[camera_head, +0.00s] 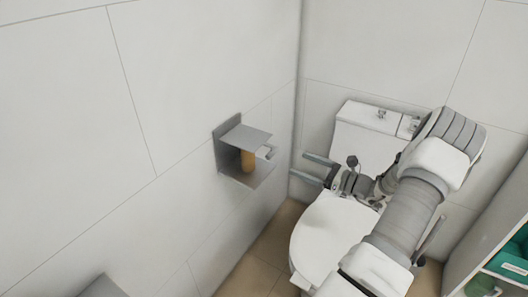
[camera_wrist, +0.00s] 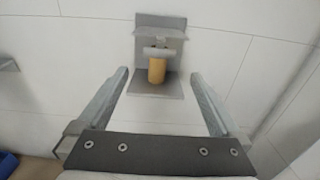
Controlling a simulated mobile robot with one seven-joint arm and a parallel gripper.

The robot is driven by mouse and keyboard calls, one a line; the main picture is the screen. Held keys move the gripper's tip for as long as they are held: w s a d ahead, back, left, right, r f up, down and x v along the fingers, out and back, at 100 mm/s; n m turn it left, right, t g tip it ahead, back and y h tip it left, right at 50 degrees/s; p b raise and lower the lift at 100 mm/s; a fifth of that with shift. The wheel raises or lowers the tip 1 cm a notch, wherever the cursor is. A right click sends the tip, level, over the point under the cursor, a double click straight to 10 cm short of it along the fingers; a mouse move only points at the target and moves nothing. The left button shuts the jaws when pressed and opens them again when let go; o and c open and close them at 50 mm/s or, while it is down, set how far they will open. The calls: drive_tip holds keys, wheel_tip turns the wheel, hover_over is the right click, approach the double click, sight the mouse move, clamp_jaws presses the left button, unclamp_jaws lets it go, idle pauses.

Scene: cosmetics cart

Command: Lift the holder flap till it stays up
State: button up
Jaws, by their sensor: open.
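The grey metal paper holder (camera_head: 222,152) is fixed to the left wall. Its flap (camera_head: 246,136) sticks out from the back plate, roughly level, above a bare tan roll (camera_head: 248,161). A small pale piece (camera_head: 265,152) shows at the flap's front edge. In the wrist view the holder's flap (camera_wrist: 161,33) is ahead, with the roll (camera_wrist: 157,70) below it. My gripper (camera_head: 298,165) is open and empty, to the right of the holder and apart from it. In the wrist view its two fingers (camera_wrist: 158,74) stand either side of the holder's lower part.
A white toilet (camera_head: 328,232) with a tank (camera_head: 368,132) stands below and behind my arm. A shelf (camera_head: 500,235) with green things is at the right edge. A grey object (camera_head: 102,287) shows at the bottom left. The space between gripper and holder looks clear.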

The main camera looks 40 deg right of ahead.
drive_tip(key=b, duration=0.3)
approach(252, 143)
drive_tip(key=w+f, duration=0.3)
drive_tip(key=w, duration=0.4)
drive_tip(key=shift+a, duration=0.35)
clamp_jaws()
